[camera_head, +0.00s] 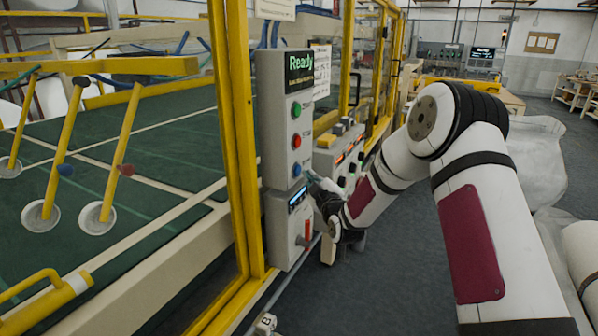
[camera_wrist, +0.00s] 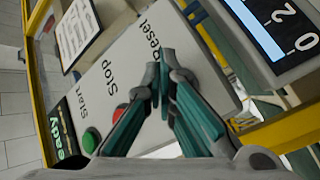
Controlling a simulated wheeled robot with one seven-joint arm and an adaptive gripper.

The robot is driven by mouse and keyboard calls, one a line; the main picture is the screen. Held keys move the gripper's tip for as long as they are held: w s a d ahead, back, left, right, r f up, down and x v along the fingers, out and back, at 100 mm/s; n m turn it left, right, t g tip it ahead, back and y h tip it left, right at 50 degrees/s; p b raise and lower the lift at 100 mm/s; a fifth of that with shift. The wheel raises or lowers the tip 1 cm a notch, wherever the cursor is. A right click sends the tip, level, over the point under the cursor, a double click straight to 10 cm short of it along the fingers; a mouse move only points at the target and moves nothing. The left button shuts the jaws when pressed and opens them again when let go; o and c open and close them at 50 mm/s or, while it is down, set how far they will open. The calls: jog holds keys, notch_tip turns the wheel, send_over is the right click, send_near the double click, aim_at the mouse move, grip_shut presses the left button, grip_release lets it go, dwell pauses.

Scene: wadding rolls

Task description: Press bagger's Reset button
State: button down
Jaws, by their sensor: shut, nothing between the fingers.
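The bagger's control panel (camera_head: 285,140) is a pale upright box with a screen reading "Ready". It carries a green button (camera_head: 296,109), a red button (camera_head: 296,141) and a blue button (camera_head: 296,170), top to bottom. In the wrist view the panel (camera_wrist: 130,62) is turned sideways, with the labels Start, Stop and Reset. The green button (camera_wrist: 90,140) and red button (camera_wrist: 122,108) show there. My gripper (camera_wrist: 164,58) is shut and empty, its tips in front of the panel by the Reset label. They hide the Reset button there; I cannot tell whether they touch it.
A lower box with a lit display (camera_head: 298,199) and red handle (camera_head: 307,231) sits under the panel. A yellow frame post (camera_head: 233,130) stands close on the left. Another button console (camera_head: 345,155) is behind my wrist. Open floor (camera_head: 400,270) lies to the right.

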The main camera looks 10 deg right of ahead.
jog(key=shift+s+d, duration=0.15)
jog(key=shift+s+d+p, duration=0.35)
jog(key=shift+s+d, duration=0.4)
jog(key=shift+d, duration=0.25)
jog(key=shift+s+d+p, duration=0.3)
jog(key=shift+s+d, duration=0.4)
jog(key=shift+d, duration=0.25)
jog(key=s+r+m+g+h, duration=0.2)
jog(key=s+r+m+g, duration=0.35)
jog(key=s+r, duration=0.8)
jog(key=s+a+f+m+g, duration=0.1)
jog(key=s+m+g, duration=0.5)
jog(key=s, duration=3.2)
jog(key=f+g, duration=0.1)
jog(key=g, duration=0.2)
jog(key=shift+a+f+h, duration=0.15)
jog(key=shift+a+h, duration=0.05)
jog(key=shift+h, duration=0.1)
